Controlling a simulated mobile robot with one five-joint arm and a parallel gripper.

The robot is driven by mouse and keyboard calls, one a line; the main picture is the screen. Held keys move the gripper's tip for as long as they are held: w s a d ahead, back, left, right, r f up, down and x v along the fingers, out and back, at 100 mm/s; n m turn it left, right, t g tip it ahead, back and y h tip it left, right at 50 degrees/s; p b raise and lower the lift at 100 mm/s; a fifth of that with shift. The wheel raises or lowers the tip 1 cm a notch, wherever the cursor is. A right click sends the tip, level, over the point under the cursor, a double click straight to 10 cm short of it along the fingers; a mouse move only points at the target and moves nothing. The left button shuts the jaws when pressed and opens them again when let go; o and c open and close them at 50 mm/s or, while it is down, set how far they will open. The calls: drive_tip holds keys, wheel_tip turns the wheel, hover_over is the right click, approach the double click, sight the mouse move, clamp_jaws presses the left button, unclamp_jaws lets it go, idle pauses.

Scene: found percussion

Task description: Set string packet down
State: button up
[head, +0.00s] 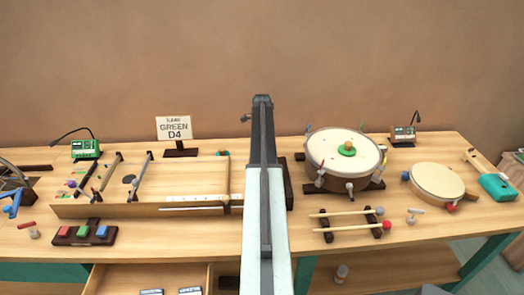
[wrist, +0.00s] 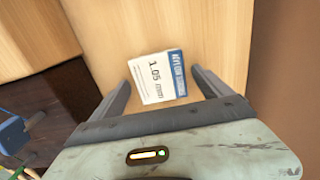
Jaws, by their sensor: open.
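A string packet (wrist: 158,78), a small white card with a blue band marked 1.05 mm, lies on a pale wooden surface in the wrist view. My gripper (wrist: 162,70) is open, with one finger on each side of the packet; a gap shows between packet and fingers. In the head view two packets, one at left (head: 152,291) and one at right (head: 190,290), show at the bottom edge in an open drawer (head: 100,280). I cannot tell whether either is the one in the wrist view. My arm crosses the middle of the head view; my gripper cannot be made out there.
The bench (head: 400,240) holds a long wooden box (head: 140,210), a sign reading GREEN D4 (head: 174,128), a large drum (head: 343,150), a smaller drum (head: 437,184) and mallets on a rack (head: 345,229). A bare strip runs along its front edge.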

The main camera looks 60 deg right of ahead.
wheel_tip(320, 180, up, 12)
drive_tip(key=p, duration=1.2)
drive_tip(key=shift+r, duration=0.15)
idle(0.4)
